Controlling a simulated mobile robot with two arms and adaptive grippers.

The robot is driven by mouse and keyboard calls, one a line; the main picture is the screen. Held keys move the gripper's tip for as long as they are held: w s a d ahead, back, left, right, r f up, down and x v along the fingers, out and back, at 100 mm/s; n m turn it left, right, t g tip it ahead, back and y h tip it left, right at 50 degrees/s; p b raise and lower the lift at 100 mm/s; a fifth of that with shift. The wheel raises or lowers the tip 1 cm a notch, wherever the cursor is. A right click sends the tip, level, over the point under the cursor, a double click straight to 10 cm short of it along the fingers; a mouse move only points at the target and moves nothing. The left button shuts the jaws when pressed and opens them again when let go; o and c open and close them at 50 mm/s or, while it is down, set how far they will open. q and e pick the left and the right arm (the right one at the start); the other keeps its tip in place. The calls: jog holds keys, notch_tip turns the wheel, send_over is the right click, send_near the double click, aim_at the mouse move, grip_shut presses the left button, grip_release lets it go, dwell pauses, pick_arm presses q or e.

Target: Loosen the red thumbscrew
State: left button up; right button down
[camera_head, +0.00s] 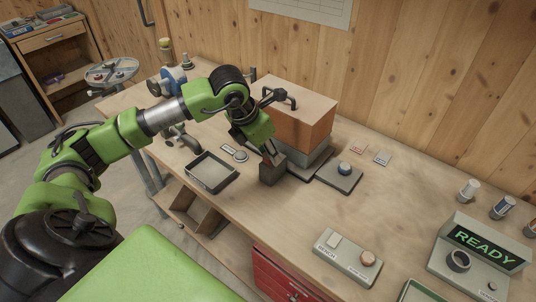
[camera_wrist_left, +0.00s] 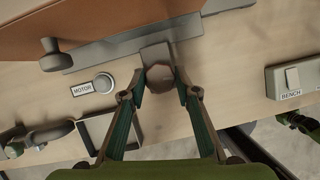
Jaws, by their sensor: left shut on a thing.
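The red thumbscrew (camera_wrist_left: 160,77) shows in the left wrist view as a round reddish knob on a grey block (camera_wrist_left: 156,52). The block (camera_head: 271,174) stands on the bench in front of the orange-brown mixer housing (camera_head: 299,125) in the head view. My left gripper (camera_head: 268,158) points down over the block and hides most of the thumbscrew there. In the left wrist view its fingers (camera_wrist_left: 161,90) close in from both sides and are shut on the thumbscrew.
An open dark tray (camera_head: 232,175) lies left of the block, near a MOTOR label and round button (camera_head: 241,156). A grey plate with a dark knob (camera_head: 344,169) is to the right. A BENCH switch box (camera_head: 345,258) and READY display (camera_head: 483,246) stand further right. The bench between is clear.

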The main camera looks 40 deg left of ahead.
pick_arm(q)
jog(key=shift+r, duration=0.1)
dwell(0.4)
jog(key=o, duration=1.1)
jog(key=v, duration=1.2)
jog(key=shift+s, duration=0.1)
